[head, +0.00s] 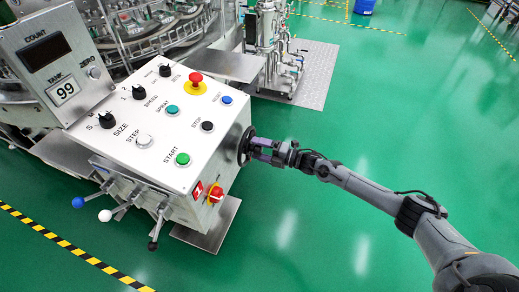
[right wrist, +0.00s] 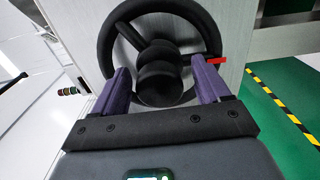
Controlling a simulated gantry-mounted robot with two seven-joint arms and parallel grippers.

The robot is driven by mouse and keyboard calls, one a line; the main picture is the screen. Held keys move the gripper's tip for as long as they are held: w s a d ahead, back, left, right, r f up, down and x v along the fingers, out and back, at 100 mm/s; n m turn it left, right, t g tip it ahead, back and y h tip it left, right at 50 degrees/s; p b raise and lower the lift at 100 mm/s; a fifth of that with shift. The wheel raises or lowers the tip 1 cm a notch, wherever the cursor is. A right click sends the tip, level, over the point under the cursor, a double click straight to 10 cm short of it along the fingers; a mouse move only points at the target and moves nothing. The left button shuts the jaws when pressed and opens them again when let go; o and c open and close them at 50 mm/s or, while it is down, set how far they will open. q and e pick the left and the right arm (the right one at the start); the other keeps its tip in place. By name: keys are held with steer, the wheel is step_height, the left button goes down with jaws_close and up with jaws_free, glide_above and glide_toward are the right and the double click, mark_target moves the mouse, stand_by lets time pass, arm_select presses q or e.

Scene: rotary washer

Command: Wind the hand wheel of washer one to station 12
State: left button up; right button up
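The black hand wheel (head: 246,146) is on the right side of the washer's control box, partly hidden by my right gripper (head: 258,149) in the head view. In the right wrist view the wheel's rim (right wrist: 103,40) arches above a thick stepped hub (right wrist: 160,78). My right gripper (right wrist: 160,75) faces the wheel with its two purple fingers apart, one on each side of the hub. A gap shows beside each fingertip; contact cannot be told. A red pointer (right wrist: 217,60) shows at the rim's right. No station number is readable. My left gripper is out of view.
The control box top (head: 165,120) carries several buttons and knobs. Green floor to the right is clear.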

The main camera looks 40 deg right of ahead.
steer(key=shift+s+d+r+p, duration=0.1)
steer(key=shift+s+d+p, duration=0.2)
steer(key=shift+s+p, duration=0.2)
steer(key=p+v, duration=0.4)
steer(key=v, duration=0.5)
steer(key=shift+s+d, duration=0.2)
steer(key=shift+s, duration=0.1)
